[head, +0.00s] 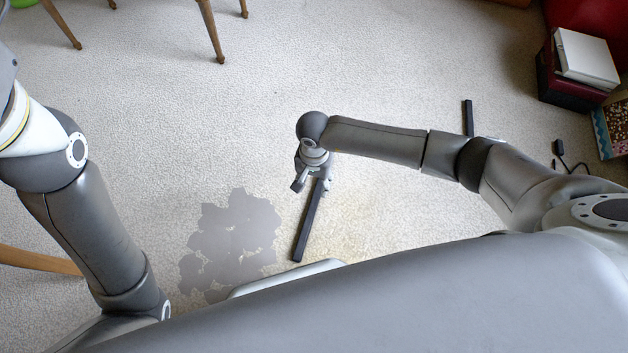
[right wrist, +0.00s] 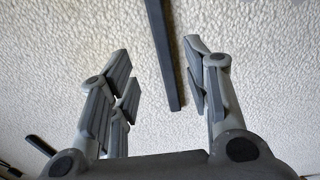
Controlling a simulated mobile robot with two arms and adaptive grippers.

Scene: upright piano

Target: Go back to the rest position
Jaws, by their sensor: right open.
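My right gripper (head: 312,182) hangs from the right arm, pointing down over the carpet, in the middle of the head view. In the right wrist view its fingers (right wrist: 160,65) are spread wide apart, with nothing gripped. A long dark bar (head: 307,222) runs from just below this gripper in the head view. In the right wrist view the dark bar (right wrist: 162,50) shows between the fingers, apart from them. My left arm stands at the left edge of the head view, and its gripper is out of the picture.
Pale carpet (head: 250,110) spreads widely ahead and is mostly clear. Wooden furniture legs (head: 210,30) stand at the top left. Another dark bar (head: 467,118) lies behind my right arm. A dark red box (head: 562,85) with a white item (head: 587,57) stands at the right.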

